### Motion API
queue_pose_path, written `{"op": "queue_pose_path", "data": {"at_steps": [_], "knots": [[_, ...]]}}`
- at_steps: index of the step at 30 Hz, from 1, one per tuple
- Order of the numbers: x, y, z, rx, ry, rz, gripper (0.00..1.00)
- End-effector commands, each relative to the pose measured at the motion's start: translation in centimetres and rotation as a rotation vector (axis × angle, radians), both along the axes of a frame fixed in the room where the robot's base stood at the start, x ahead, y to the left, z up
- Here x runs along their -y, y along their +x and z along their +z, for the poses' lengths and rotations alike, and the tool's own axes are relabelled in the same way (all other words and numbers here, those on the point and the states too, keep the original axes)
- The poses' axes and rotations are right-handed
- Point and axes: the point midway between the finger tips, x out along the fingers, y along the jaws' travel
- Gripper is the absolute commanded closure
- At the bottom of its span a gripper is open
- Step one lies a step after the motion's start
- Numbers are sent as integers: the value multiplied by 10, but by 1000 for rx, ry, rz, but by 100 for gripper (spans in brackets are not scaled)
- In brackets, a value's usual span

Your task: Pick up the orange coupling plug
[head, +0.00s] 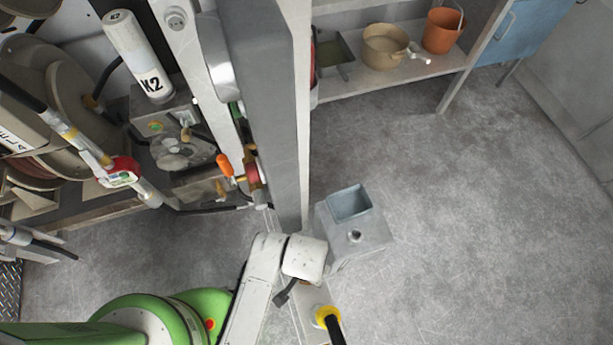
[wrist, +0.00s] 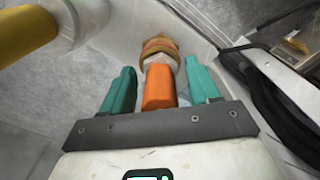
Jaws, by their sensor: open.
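The orange coupling plug (wrist: 159,88) shows in the wrist view between the two teal fingers of my gripper (wrist: 160,76). The gripper is open, with a gap visible on each side of the plug. A pale fitting and a brass-coloured ring (wrist: 160,46) sit at the plug's far end. The plug's near end is hidden behind the dark gripper plate. In the head view an orange piece (head: 225,165) shows beside the tall grey upright; I cannot tell if it is the same plug. My gripper cannot be made out in the head view.
In the wrist view, black hoses (wrist: 275,95) run at the right and a yellow cylinder (wrist: 25,30) is at upper left. In the head view, reels (head: 75,110) crowd the left, a grey metal box (head: 370,240) stands on the floor, and the right floor is clear.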

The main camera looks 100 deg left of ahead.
Motion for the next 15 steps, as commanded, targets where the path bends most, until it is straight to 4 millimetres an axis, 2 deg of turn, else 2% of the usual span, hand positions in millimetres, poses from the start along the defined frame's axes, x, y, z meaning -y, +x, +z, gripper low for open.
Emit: {"op": "queue_pose_path", "data": {"at_steps": [5, 15], "knots": [[0, 0, 0, 0, 0, 0, 41], [0, 0, 0, 0, -1, 0, 74]]}}
